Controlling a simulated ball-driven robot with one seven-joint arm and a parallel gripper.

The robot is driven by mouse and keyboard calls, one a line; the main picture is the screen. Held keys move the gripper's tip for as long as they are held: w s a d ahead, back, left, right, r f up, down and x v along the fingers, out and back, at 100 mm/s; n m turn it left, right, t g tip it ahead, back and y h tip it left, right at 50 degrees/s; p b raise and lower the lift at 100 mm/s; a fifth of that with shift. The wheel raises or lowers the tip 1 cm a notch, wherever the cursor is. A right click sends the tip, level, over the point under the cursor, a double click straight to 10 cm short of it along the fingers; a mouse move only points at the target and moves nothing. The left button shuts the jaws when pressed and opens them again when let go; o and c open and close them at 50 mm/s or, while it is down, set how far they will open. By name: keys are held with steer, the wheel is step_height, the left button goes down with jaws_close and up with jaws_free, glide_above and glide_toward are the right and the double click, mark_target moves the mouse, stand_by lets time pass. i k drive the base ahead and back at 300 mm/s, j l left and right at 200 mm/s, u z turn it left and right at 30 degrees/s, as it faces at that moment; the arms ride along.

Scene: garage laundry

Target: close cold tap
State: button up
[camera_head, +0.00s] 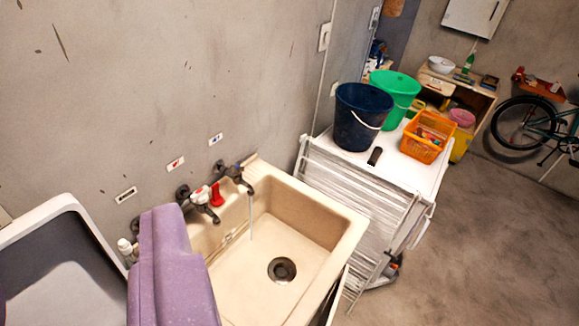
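The cold tap (235,174) has a dark body and a blue-marked handle. It is on the wall at the back of the beige sink (335,228). A thin stream of water (251,215) falls from its spout into the basin. A second tap (201,196) with a white and red handle is to its left, with a small red item (216,194) between them. No gripper fingers show in this view. A purple speckled shape rises from the bottom edge left of the sink, covering part of its left side; I cannot tell if it is mine.
A grey tub with a pale rim (88,224) is at lower left. Right of the sink, a white-topped rack (413,171) bears a dark blue bucket (361,117), a green bucket (395,97) and an orange basket (427,138). Open floor (490,245) lies at lower right.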

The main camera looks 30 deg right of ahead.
mark_target(236, 168)
steer(key=z, duration=0.35)
steer(key=k+l, duration=0.1)
steer(key=l, duration=0.25)
steer(key=i+l+u, duration=0.1)
steer(key=l, duration=0.85)
steer(key=i+l+u, duration=0.15)
steer(key=l, duration=0.75)
steer(key=i+l+u, duration=0.1)
steer(key=i+l, duration=0.3)
steer(key=i+l+u, duration=0.1)
steer(key=i+l, duration=0.3)
steer(key=l, duration=0.2)
steer(key=i+j, duration=0.1)
steer(key=i, duration=0.45)
steer(key=j+u, duration=0.05)
